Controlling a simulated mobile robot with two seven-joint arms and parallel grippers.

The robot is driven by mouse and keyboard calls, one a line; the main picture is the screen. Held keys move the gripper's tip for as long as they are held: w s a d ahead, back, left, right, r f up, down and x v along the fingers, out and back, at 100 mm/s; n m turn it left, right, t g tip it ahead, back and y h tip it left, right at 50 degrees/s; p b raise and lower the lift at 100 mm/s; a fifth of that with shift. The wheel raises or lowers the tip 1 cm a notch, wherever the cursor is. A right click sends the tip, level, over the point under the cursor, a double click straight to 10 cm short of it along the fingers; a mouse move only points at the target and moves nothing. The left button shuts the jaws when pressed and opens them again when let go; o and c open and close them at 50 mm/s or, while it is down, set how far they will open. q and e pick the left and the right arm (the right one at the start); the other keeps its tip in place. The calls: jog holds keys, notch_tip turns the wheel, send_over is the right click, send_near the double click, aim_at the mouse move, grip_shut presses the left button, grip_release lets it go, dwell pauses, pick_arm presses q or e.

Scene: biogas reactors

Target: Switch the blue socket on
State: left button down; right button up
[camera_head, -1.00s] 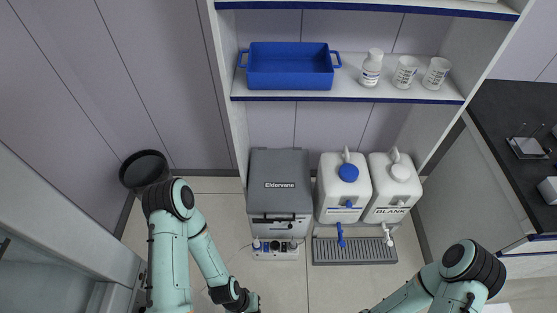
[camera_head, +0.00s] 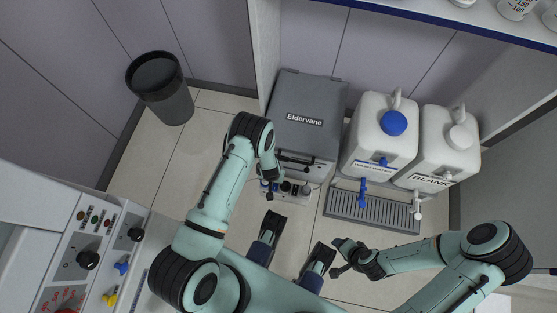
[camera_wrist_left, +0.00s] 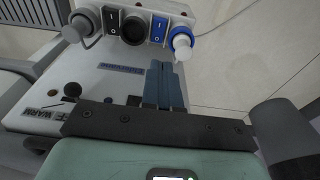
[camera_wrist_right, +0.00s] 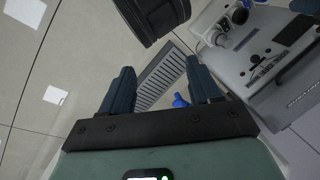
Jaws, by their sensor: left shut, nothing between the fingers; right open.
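The blue socket (camera_wrist_left: 181,38) holds a white plug (camera_wrist_left: 183,50) at the right of the device's front panel in the left wrist view. A blue rocker switch (camera_wrist_left: 159,27) sits just left of it; which way it is pressed I cannot tell. My left gripper (camera_wrist_left: 162,64) is shut and empty, its fingertips just below the blue switch in that view; contact is not clear. In the head view the left wrist reaches over the panel, and blue parts of the panel (camera_head: 275,187) show beside it. My right gripper (camera_wrist_right: 161,72) is open and empty, away from the panel.
The grey Eldervane device (camera_head: 312,108) stands against the wall. A black switch (camera_wrist_left: 110,22) and a grey socket with a plug (camera_wrist_left: 83,22) are left on the panel. Two white canisters (camera_head: 372,140) (camera_head: 437,150) stand above a drip tray (camera_head: 350,205). A black bin (camera_head: 165,95) is at left.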

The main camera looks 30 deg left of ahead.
pick_arm(q)
jog(key=shift+w+f, duration=0.1)
jog(key=shift+w, duration=0.25)
pick_arm(e)
jog(key=shift+w, duration=0.1)
jog(key=shift+f, duration=0.1)
pick_arm(q)
jog(key=b, duration=0.3)
send_over(274, 188)
jog(key=f, duration=0.8)
jog(key=shift+w+f, duration=0.25)
jog(key=shift+f, duration=0.05)
jog(key=f, duration=0.1)
jog(key=f+b, duration=0.1)
jog(key=f, duration=0.1)
jog(key=shift+s+f, duration=0.25)
jog(key=shift+f, duration=0.15)
jog(key=shift+s+d+f+b, duration=0.15)
jog(key=shift+s+f+b, duration=0.15)
jog(key=shift+f, duration=0.35)
pick_arm(e)
jog(key=w+d+f, duration=0.2)
jog(key=d+f, duration=0.1)
jog(key=f, duration=0.3)
jog(key=shift+w+m+t+h, duration=0.3)
jog(key=shift+h, duration=0.1)
